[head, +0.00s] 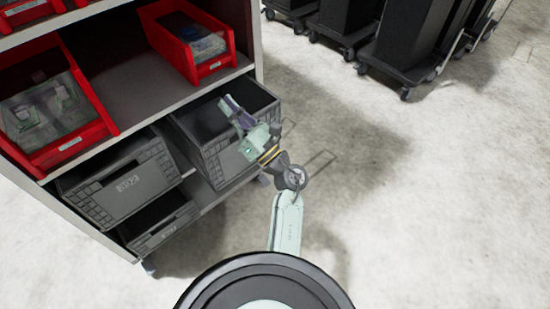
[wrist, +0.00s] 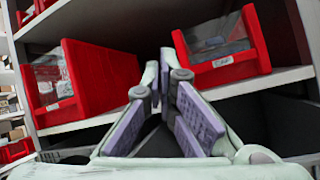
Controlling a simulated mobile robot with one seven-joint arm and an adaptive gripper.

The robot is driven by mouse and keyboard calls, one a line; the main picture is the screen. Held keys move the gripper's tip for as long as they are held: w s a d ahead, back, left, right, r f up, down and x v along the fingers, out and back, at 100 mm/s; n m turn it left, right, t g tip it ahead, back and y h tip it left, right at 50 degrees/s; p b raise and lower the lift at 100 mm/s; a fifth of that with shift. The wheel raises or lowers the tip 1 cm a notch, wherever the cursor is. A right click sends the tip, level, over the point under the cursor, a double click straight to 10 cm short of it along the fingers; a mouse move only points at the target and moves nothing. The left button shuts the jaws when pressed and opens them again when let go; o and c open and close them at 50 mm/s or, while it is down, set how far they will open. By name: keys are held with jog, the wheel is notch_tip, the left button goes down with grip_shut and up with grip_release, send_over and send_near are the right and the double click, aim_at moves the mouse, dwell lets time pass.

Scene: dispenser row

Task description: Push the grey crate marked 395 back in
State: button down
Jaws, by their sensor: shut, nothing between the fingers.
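Grey crates sit on the lower shelves in the head view. The right one (head: 204,148) sticks out from the shelf, with its open top showing; my gripper covers part of its front, and I see no readable mark on it. The left one (head: 95,196) has a pale mark on its front, too small to read surely. I cannot tell which is 395. My gripper (head: 229,106) is shut and empty over the right crate's front rim; I cannot tell if it touches. In the wrist view the fingers (wrist: 160,66) meet near their tips, with dark crate surfaces behind.
Red bins (head: 84,140) and (head: 222,66) stand on the shelf above the crates, close to my gripper. A lower grey crate (head: 150,238) sits beneath. Black wheeled containers (head: 412,45) stand at the back right. The floor (head: 400,200) at right is clear.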

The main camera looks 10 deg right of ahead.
jog(key=s+d+f+n+g+h+p, duration=0.1)
jog(key=s+d+f+h, duration=0.1)
jog(key=d+f, duration=0.35)
jog(key=s+d+f+g+h+p, duration=0.1)
jog(key=s+d+f+h, duration=0.15)
jog(key=f, duration=0.65)
jog(key=s+d+f+n+g+h+p, duration=0.1)
jog(key=s+d+f+h, duration=0.15)
jog(key=f, duration=0.45)
jog(key=x, duration=0.8)
jog(key=shift+w+a+y, duration=0.2)
jog(key=shift+w+y, duration=0.05)
jog(key=shift+y, duration=0.15)
jog(key=shift+w+r, duration=0.1)
jog(key=shift+w, duration=0.05)
jog(key=shift+b+x, duration=2.35)
jog(key=shift+x, duration=4.9)
jog(key=shift+p+v, duration=0.85)
jog(key=shift+v, duration=3.7)
jog(key=shift+r, duration=0.1)
